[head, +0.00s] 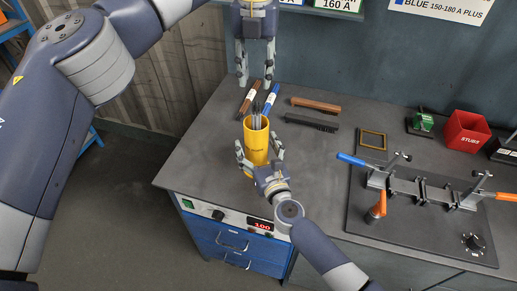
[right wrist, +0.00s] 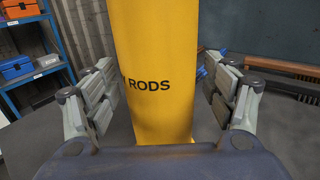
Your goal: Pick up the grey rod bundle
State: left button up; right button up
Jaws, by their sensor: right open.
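The grey rod bundle (head: 256,108) stands upright in a yellow canister (head: 257,148), with only its upper ends showing above the rim. The canister also fills the middle of the right wrist view (right wrist: 155,75), with the word RODS on it. My left gripper (head: 256,78) points down above and beyond the canister. Its fingers are apart with nothing between them. My right gripper (head: 258,146) has its open fingers on either side of the canister. In the right wrist view, the fingers look apart from its wall. The lower rods are hidden inside the canister.
A brown packet (head: 249,98) and a blue packet (head: 271,98) lie just behind the canister. A brown brush (head: 316,104) and a black brush (head: 312,123) lie to the right. A clamp fixture (head: 420,190) and a red bin (head: 467,131) stand farther right on the grey bench (head: 210,150).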

aim_at(254, 105)
jog(key=c, duration=1.5)
pick_arm(q)
jog(key=shift+o, duration=1.4)
pick_arm(e)
jog(key=shift+o, duration=0.2)
pick_arm(q)
jog(key=shift+s+a+f+m+h, duration=0.1)
jog(key=shift+s+f+m+h, duration=0.45)
jog(key=shift+m, duration=0.45)
jog(key=f+m+t, duration=0.1)
jog(key=m, duration=0.1)
jog(key=f+m+t+h, duration=0.1)
jog(key=f, duration=0.1)
jog(key=a+f+m+t+h, duration=0.1)
jog(key=m, duration=0.1)
jog(key=shift+s+f+m, duration=0.2)
jog(key=shift+s+m, duration=0.1)
jog(key=shift+x, duration=2.75)
jog(key=shift+c, duration=0.2)
